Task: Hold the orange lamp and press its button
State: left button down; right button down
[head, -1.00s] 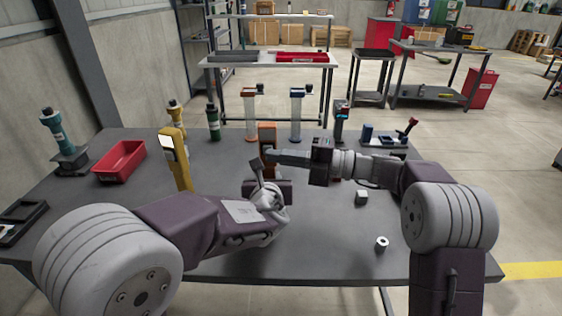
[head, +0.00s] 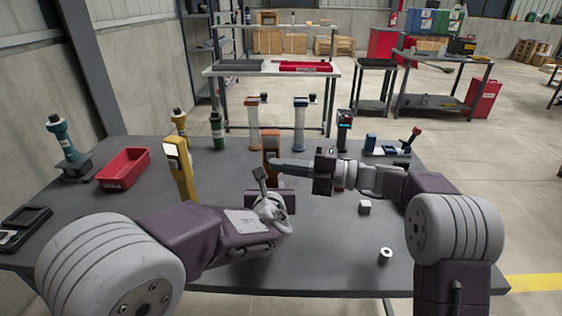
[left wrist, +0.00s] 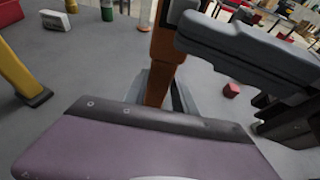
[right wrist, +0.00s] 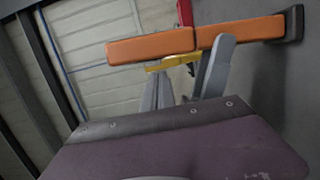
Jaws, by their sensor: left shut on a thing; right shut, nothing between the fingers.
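The orange lamp (head: 271,139) stands upright near the middle of the grey table. It also shows in the left wrist view (left wrist: 164,50) and lies sideways across the right wrist view (right wrist: 150,46). My left gripper (left wrist: 162,92) is shut on its lower part, one grey finger on each side. My right gripper (head: 272,163) comes in from the right, shut and empty, its fingertips at the lamp's body in the head view. Whether they touch it I cannot tell. The lamp's button is not clearly visible; my right fingers cover part of the lamp.
A yellow device (head: 180,170) stands left of the lamp, with a red tray (head: 123,168) farther left. Several upright devices line the back edge.

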pick_arm(q)
jog(key=shift+s+f, duration=0.1)
jog(key=shift+f, duration=0.1)
pick_arm(e)
jog(key=s+d, duration=0.4)
jog(key=d, duration=0.6)
jog(key=shift+s+r, duration=0.15)
jog(key=shift+s, duration=0.1)
pick_arm(q)
jog(key=c, duration=1.3)
grip_release()
jog(key=o, duration=0.4)
pick_arm(e)
jog(key=shift+w, duration=0.15)
pick_arm(q)
jog(key=shift+r, duration=0.1)
